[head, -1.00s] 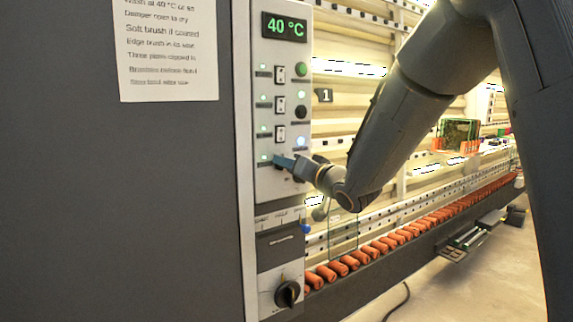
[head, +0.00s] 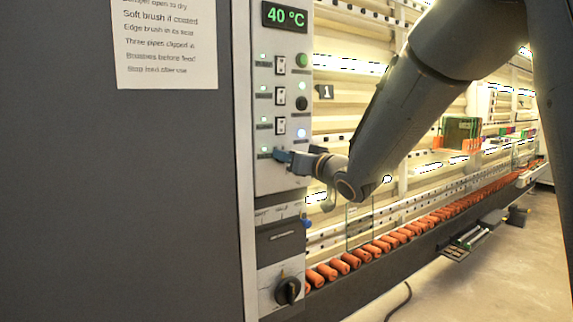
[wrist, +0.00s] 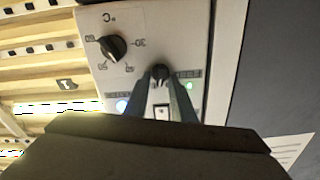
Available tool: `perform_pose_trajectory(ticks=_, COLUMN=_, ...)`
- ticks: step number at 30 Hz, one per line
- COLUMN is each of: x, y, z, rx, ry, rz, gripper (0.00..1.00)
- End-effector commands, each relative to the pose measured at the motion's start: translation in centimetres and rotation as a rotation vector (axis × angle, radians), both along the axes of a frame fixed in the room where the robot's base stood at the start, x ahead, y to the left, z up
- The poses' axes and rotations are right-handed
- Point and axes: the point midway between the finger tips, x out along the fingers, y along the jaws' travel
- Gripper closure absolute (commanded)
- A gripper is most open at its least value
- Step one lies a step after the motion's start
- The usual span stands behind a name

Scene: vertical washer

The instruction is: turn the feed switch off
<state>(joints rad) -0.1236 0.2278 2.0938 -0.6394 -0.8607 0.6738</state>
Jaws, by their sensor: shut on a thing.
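The grey control panel (head: 283,180) in the head view has three rocker switches, the lowest (head: 280,125) just above my gripper. My gripper (head: 281,156) is at the fourth row, beside a lit green lamp (head: 264,150). In the wrist view, where the panel is upside down, my gripper (wrist: 161,86) has its two fingers closed on the sides of a small black knob (wrist: 160,72). A lit green lamp (wrist: 190,85) shows beside that knob. The labels are too small to read, so I cannot confirm which control is the feed switch. In the head view my gripper hides the held knob.
A larger black dial (wrist: 113,47) is close to my fingers in the wrist view. A display (head: 284,17) reads 40 °C. Below are a drawer-like slot (head: 281,241) and another black knob (head: 288,290). Orange rollers (head: 345,264) run along the right.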

Motion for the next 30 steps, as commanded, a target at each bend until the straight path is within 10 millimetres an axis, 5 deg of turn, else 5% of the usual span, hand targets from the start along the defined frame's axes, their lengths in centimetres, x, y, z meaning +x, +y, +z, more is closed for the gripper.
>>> perform_pose_trajectory(ticks=15, x=-0.22, y=0.44, z=-0.4, rx=-0.395, ry=-0.267, rz=0.002, gripper=1.0)
perform_pose_trajectory(ticks=30, x=-0.41, y=0.6, z=-0.35, rx=-0.609, ry=-0.409, rz=0.003, gripper=1.0)
